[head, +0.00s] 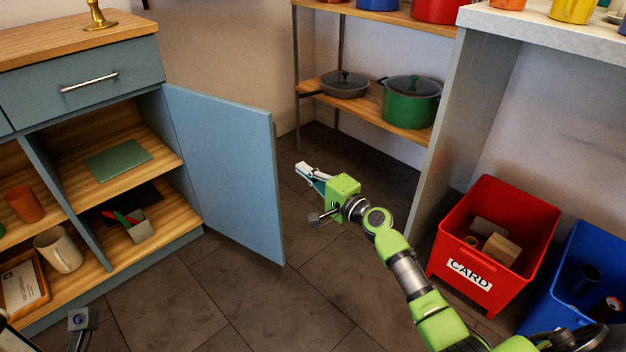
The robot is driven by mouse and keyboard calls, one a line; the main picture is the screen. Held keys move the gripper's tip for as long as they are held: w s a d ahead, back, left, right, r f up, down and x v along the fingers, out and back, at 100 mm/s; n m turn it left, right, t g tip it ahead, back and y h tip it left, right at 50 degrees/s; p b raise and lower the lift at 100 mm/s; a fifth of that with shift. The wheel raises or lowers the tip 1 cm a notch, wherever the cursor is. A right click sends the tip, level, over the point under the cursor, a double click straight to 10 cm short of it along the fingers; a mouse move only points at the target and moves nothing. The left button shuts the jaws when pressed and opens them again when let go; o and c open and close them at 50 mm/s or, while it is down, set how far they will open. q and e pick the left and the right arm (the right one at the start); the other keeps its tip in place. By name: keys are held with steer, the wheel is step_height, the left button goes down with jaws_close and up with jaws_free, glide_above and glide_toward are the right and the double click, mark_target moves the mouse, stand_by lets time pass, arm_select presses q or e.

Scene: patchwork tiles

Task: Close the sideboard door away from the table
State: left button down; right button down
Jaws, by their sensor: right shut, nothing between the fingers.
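The blue-grey sideboard (110,88) stands at the left with its wooden shelves exposed. Its door (228,165), hinged at the cabinet's right side, stands wide open and juts out over the floor. My right gripper (303,169) is shut and empty, in the air just right of the door's free edge, with a visible gap in the picture. Its fingers point toward the upper left. Of my left arm only a small piece with a camera (82,319) and a bit at the bottom left edge show; its fingers cannot be made out.
The shelves hold an orange cup (24,204), a cream mug (59,250) and a green book (118,160). A shelf rack with a green pot (410,102) stands behind. A red CARD bin (452,255) and a blue bin (540,308) stand right. Tiled floor before the door is clear.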

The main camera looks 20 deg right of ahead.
steer(key=shift+w+a, duration=0.4)
steer(key=shift+a, duration=0.35)
steer(key=shift+w+a, duration=0.35)
steer(key=shift+a, duration=0.4)
steer(key=shift+w+a, duration=0.4)
steer(key=shift+a, duration=0.35)
steer(key=shift+f+p, duration=0.1)
steer(key=shift+p, duration=0.2)
